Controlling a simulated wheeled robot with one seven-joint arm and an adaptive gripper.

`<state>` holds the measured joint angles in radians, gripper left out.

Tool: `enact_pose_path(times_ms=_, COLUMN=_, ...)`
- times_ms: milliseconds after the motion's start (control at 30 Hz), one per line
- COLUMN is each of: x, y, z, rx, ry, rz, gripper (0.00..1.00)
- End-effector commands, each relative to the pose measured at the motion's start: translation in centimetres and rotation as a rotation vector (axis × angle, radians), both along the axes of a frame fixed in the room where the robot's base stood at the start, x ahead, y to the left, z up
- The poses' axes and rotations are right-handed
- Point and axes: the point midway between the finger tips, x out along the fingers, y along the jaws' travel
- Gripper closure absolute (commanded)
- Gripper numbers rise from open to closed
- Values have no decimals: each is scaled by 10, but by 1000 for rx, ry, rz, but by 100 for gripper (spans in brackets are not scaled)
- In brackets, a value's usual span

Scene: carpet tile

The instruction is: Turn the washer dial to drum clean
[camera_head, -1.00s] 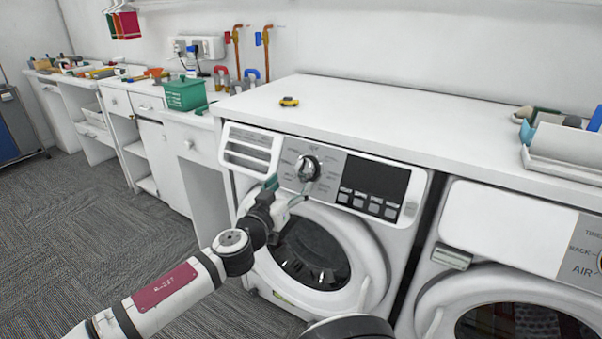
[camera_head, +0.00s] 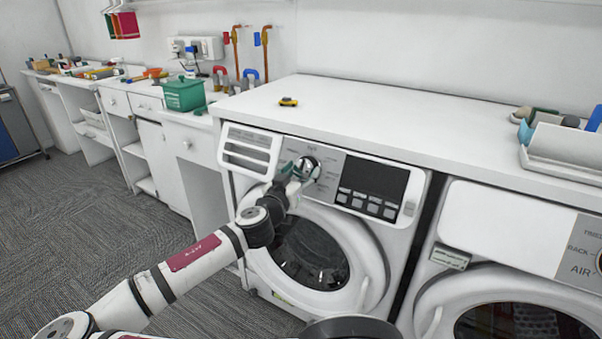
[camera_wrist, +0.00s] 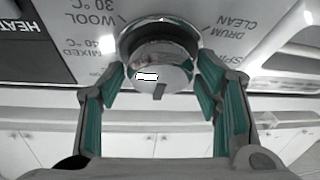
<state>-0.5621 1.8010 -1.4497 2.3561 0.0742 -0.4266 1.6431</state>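The washer dial (camera_head: 309,166) is a round chrome knob on the left part of the washer's control panel. In the wrist view the chrome dial (camera_wrist: 155,68) is seen close up, with a dark pointer mark on its lower front edge. The words "DRUM CLEAN" (camera_wrist: 226,34) stand upside down to its upper right. My gripper (camera_head: 298,172) is at the dial. In the wrist view its teal-padded fingers (camera_wrist: 160,82) are spread, one on each side of the dial. Whether the pads touch the dial is hard to tell.
The washer's dark display (camera_head: 377,183) and buttons are right of the dial, its round door (camera_head: 312,252) below. A white counter (camera_head: 400,115) overhangs above, holding a small yellow toy car (camera_head: 288,102). A second machine (camera_head: 500,220) stands to the right. Carpet (camera_head: 90,235) is clear at left.

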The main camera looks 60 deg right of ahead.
Motion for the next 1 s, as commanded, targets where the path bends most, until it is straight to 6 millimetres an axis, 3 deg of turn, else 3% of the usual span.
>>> enact_pose_path(times_ms=33, x=0, y=0, z=0, rx=0, ry=0, rz=0, gripper=61)
enact_pose_path(times_ms=100, x=0, y=0, z=0, rx=0, ry=0, rz=0, gripper=77)
enact_pose_path(times_ms=533, x=-2, y=0, z=3, rx=-4, ry=57, rz=27, gripper=77)
enact_pose_path(times_ms=1000, x=-8, y=-1, z=8, rx=-27, ry=380, rz=194, gripper=77)
